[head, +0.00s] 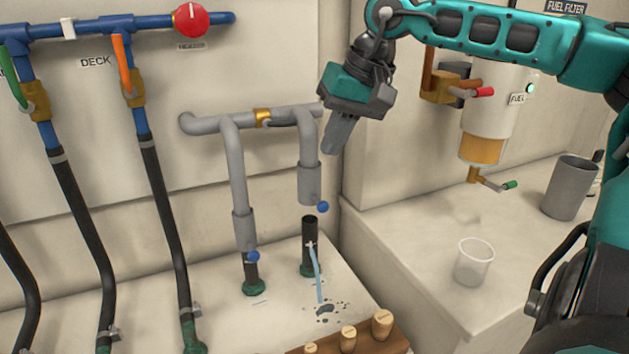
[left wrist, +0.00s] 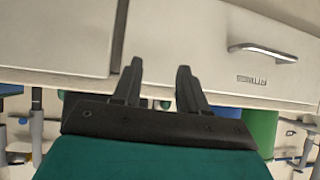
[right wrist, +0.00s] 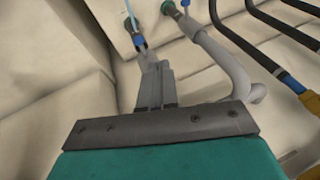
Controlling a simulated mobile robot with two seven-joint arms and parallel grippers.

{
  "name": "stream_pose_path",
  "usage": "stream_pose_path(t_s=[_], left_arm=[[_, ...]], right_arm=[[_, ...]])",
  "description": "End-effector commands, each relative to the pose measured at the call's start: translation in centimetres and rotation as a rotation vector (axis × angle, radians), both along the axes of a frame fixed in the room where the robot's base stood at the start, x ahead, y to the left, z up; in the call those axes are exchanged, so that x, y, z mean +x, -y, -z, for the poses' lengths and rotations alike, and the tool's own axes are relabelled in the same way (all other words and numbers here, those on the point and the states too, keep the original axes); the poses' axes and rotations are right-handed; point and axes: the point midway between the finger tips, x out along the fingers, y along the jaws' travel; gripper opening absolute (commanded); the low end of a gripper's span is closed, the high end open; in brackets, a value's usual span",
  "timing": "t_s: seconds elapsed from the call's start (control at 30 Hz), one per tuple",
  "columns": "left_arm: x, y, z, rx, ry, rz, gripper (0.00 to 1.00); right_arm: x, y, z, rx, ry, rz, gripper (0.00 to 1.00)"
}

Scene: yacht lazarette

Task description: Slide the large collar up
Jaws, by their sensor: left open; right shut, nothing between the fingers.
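Two grey pipes with sleeve-like collars hang over dark stubs. The left collar (head: 243,230) sits low, just above its stub (head: 252,272), with a blue knob beside it. The right collar (head: 310,184) sits higher, with a clear gap above its open black stub (head: 309,235), from which water runs. I cannot tell by size which collar is the large one. My right gripper (head: 331,149) is shut and empty, above and right of the right collar. In the right wrist view its fingers (right wrist: 156,70) partly cover the pipe. My left gripper (left wrist: 158,68) is open and empty.
A wooden block (head: 365,342) with several plugs stands at the front. A clear cup (head: 474,262) and a grey cup (head: 570,188) stand on the right ledge near the fuel filter (head: 490,100). Black hoses run at left.

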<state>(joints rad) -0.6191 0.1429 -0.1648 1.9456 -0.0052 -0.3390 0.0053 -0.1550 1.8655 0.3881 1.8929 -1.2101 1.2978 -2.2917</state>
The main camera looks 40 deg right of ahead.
Motion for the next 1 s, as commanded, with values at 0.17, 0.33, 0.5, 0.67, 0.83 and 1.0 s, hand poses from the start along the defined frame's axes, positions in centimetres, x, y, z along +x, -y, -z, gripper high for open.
stream_pose_path(t_s=[0.17,0.33,0.5,0.67,0.83,1.0], left_arm=[[-0.1,0.0,0.2,0.001,-0.004,0.000,0.43],[-0.2,0.0,0.4,0.001,-0.008,-0.001,0.43],[-0.4,0.0,0.8,0.001,-0.015,-0.001,0.43],[-0.4,0.1,1.0,-0.001,-0.016,0.001,0.43],[-0.3,0.4,1.0,-0.008,-0.014,0.006,0.43],[-0.2,0.6,0.8,-0.010,-0.010,0.009,0.43]], right_arm=[[-0.8,2.0,-2.4,-0.208,-0.035,-0.088,0.00],[-0.7,2.3,-1.5,-0.233,-0.045,-0.099,0.00],[0.2,2.4,1.5,-0.229,-0.048,-0.099,0.00],[1.2,2.4,4.9,-0.228,-0.048,-0.098,0.00],[2.0,2.3,7.9,-0.228,-0.046,-0.099,0.00],[2.1,1.9,10.1,-0.227,-0.045,-0.098,0.00]])
